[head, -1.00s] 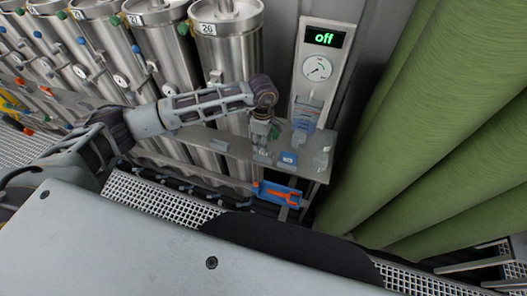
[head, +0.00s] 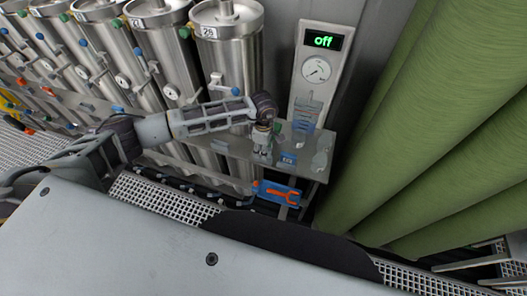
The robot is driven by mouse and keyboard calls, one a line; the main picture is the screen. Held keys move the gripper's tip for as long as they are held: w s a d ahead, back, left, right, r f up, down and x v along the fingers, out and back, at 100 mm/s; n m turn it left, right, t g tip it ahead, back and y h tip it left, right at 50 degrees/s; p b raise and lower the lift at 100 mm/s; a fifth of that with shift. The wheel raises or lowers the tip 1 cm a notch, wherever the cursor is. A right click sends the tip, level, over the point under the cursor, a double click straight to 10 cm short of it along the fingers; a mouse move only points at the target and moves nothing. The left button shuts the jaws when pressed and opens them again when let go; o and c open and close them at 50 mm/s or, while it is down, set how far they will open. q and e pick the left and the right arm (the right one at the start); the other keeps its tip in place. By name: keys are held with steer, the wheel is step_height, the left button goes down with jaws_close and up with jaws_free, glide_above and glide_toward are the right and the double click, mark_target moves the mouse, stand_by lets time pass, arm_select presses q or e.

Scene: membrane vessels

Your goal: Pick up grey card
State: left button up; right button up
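A small flat grey piece, likely the grey card (head: 220,145), lies on the metal shelf (head: 237,157) below the cylinders. My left arm reaches in from the left, and its gripper (head: 261,157) points down over the shelf, to the right of this grey piece and apart from it. The gripper is small and seen from above, so I cannot tell whether its fingers are open or shut, or whether anything is between them. My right gripper is not in view.
A blue card (head: 288,158) lies just right of the gripper, with clear vessels (head: 320,160) beyond it. A gauge panel (head: 316,70) reading "off" rises behind. An orange wrench on a blue holder (head: 277,193) is below the shelf. Large green cylinders (head: 420,130) stand at right.

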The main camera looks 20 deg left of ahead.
arm_select(q)
steer(key=shift+f, duration=0.2)
stand_by(0.3)
jaws_close()
steer(key=shift+r, duration=0.1)
steer(key=shift+r+b, duration=1)
steer(key=shift+r, duration=3.95)
